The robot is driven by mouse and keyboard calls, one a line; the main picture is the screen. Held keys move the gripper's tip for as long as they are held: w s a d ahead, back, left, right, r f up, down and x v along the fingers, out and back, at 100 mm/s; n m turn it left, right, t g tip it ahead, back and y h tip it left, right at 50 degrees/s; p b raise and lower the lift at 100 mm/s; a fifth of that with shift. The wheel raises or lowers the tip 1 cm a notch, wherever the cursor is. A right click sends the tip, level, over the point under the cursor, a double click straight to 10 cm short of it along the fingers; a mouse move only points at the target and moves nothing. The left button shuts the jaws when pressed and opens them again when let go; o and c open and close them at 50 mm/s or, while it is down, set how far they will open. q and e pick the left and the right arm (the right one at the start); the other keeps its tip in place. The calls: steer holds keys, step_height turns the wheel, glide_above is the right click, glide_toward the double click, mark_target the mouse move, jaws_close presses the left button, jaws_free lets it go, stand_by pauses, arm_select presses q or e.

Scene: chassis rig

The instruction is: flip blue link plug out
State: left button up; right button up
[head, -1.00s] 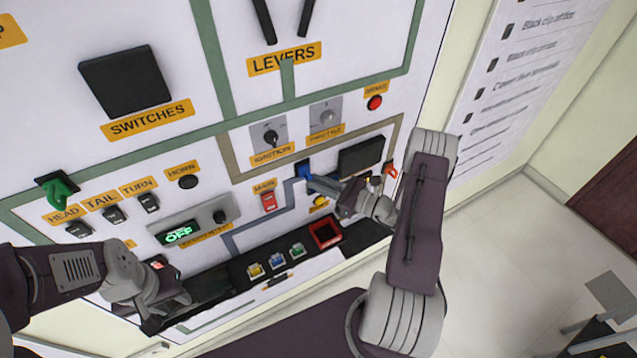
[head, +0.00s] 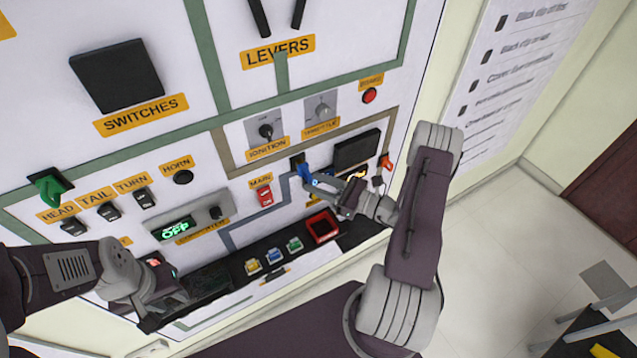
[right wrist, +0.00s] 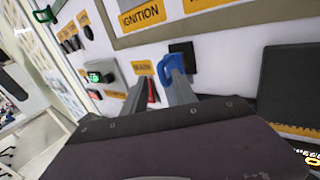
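The blue link plug (head: 304,172) is a small blue handle at a black socket plate on the panel, right of the red main switch. In the right wrist view the blue plug (right wrist: 166,68) sticks out from the black plate (right wrist: 186,50). My right gripper (head: 322,182) is at the plug from the right. In the right wrist view its fingers (right wrist: 156,78) stand apart, and the right finger overlaps the blue handle; whether they touch I cannot tell. My left gripper (head: 165,305) is low at the left before the panel, its fingertips unclear.
A green handle (head: 48,187) is at the panel's left and an orange one (head: 386,162) at the right. The ignition knob (head: 266,131) is above the plug. A red-rimmed holder (head: 322,227) and several coloured pieces sit on the ledge below.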

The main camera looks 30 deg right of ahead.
steer(key=shift+s+d, duration=0.1)
steer(key=shift+d, duration=0.05)
steer(key=b+v, duration=0.4)
steer(key=v, duration=0.4)
steer(key=shift+s+d, duration=0.2)
steer(key=shift+s, duration=0.1)
